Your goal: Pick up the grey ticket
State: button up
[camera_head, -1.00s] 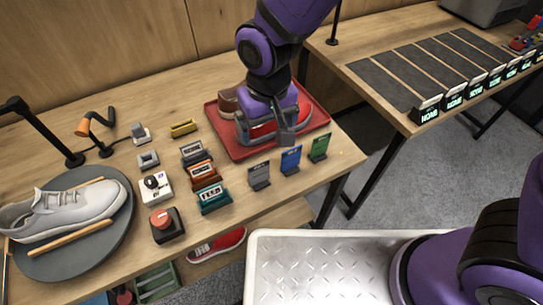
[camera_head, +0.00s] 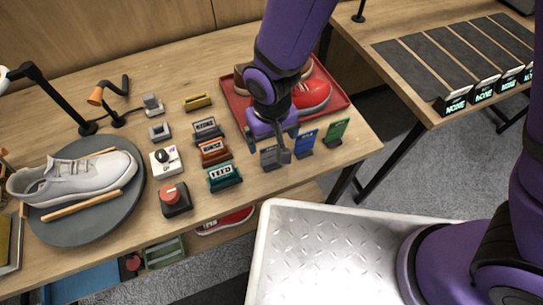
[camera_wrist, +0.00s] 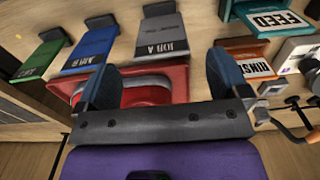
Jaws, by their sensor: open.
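The grey ticket (camera_head: 267,159) stands in its small holder near the front edge of the table, leftmost of three tickets. My gripper (camera_head: 280,149) is right at it in the head view and partly covers it. In the wrist view the grey ticket (camera_wrist: 160,37), with dark lettering, lies ahead of my gripper (camera_wrist: 162,82), roughly in line with the gap between the blue finger pads. The gripper is open. I see no clear contact with the ticket.
The blue ticket (camera_head: 304,142) and green ticket (camera_head: 337,131) stand close to the right. The teal FEED block (camera_head: 224,177) and orange block (camera_head: 214,152) are to the left. A red tray (camera_head: 343,98) with shoes lies behind. The grey turntable (camera_head: 75,232) bears a sneaker.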

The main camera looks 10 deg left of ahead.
send_over(271, 163)
jog(key=shift+w+f, duration=0.2)
jog(key=shift+f, duration=2.05)
jog(key=shift+c, duration=0.2)
jog(key=c, duration=1.2)
jog(key=shift+r, duration=0.1)
